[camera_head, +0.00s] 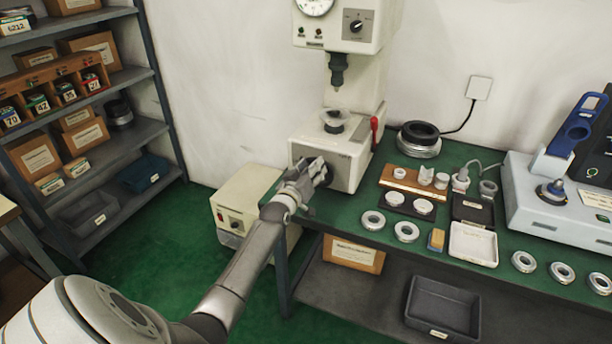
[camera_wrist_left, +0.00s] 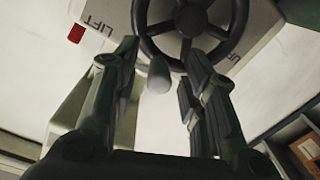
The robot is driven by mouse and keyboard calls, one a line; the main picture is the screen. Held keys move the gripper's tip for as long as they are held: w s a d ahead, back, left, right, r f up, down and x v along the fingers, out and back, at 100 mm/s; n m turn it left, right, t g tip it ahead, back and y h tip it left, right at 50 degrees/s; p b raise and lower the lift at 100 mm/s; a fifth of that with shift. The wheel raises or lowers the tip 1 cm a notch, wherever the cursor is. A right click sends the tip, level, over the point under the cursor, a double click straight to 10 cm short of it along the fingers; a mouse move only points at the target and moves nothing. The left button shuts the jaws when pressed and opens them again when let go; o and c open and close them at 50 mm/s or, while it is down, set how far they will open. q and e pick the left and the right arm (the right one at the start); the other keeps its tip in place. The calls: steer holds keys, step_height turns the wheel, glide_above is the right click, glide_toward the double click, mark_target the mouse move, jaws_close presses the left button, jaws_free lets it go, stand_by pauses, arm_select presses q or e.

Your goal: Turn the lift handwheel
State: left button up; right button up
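The lift handwheel (camera_wrist_left: 190,20) is a dark spoked wheel on the front of the cream press base (camera_head: 345,168). The word LIFT is printed beside it. In the head view the handwheel (camera_head: 327,174) is mostly hidden behind my left gripper (camera_head: 318,170). In the left wrist view my left gripper (camera_wrist_left: 163,62) is open, with its fingers pointing at the wheel. The wheel's grey handle knob (camera_wrist_left: 159,75) shows between the two fingers, with a visible space on each side. My right gripper is in neither view.
A cream box (camera_head: 247,205) stands below left. A stocked shelf (camera_head: 97,157) is at far left.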

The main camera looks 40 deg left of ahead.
arm_select(q)
steer(key=v, duration=1.1)
steer(key=shift+s, duration=0.4)
steer(key=shift+f, duration=0.15)
steer(key=s+d+f+m+g+h, duration=0.15)
steer(key=s+d+f, duration=0.25)
steer(key=f, duration=0.8)
steer(key=s+d+f+m+g, duration=0.1)
steer(key=s+d+f+g, duration=0.25)
steer(key=f, duration=0.85)
steer(key=s+d+f+m+g+h, duration=0.1)
steer(key=s+d+f+m+g, duration=0.3)
steer(key=f, duration=0.7)
steer(key=s+d+f+m+g, duration=0.1)
steer(key=s+f, duration=0.5)
steer(key=s, duration=0.6)
steer(key=s+d+f+m+g+h, duration=0.1)
steer(key=s+d+f+g, duration=0.2)
steer(key=s, duration=0.9)
steer(key=s+d+f+m+g, duration=0.1)
steer(key=s+d+f, duration=0.4)
steer(key=s+f, duration=0.6)
steer(key=shift+s+d+g+h, duration=0.2)
steer(key=shift+s+g+h, duration=0.15)
steer(key=shift+s+g, duration=0.55)
